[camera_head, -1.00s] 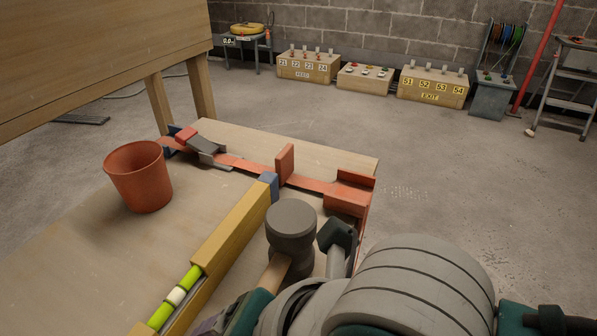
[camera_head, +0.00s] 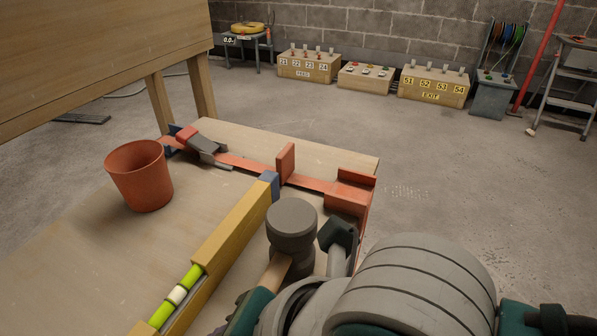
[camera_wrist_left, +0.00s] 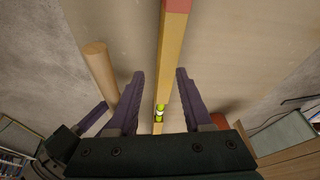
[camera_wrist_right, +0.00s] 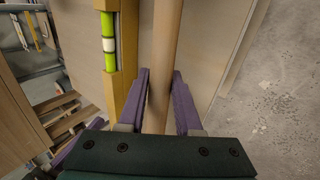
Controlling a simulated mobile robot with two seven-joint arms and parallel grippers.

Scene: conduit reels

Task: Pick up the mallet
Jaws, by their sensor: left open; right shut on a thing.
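The mallet has a dark grey cylindrical head (camera_head: 291,226) and a pale wooden handle (camera_head: 275,272). In the head view it stands at the lower middle, right of the yellow spirit level, partly hidden by my right arm. In the right wrist view the handle (camera_wrist_right: 167,40) runs between the fingers of my right gripper (camera_wrist_right: 160,78), which is shut on it. Whether the mallet touches the bench is unclear. My left gripper (camera_wrist_left: 160,74) is open and empty, above the level (camera_wrist_left: 169,55); the handle (camera_wrist_left: 98,68) shows to its left.
The yellow level (camera_head: 228,228) with a green vial lies along the bench (camera_head: 75,265). A terracotta pot (camera_head: 139,178) stands at the left. An orange strip with upright blocks (camera_head: 285,163) runs near the far edge. Numbered boxes (camera_head: 433,84) stand by the wall, with clear floor between.

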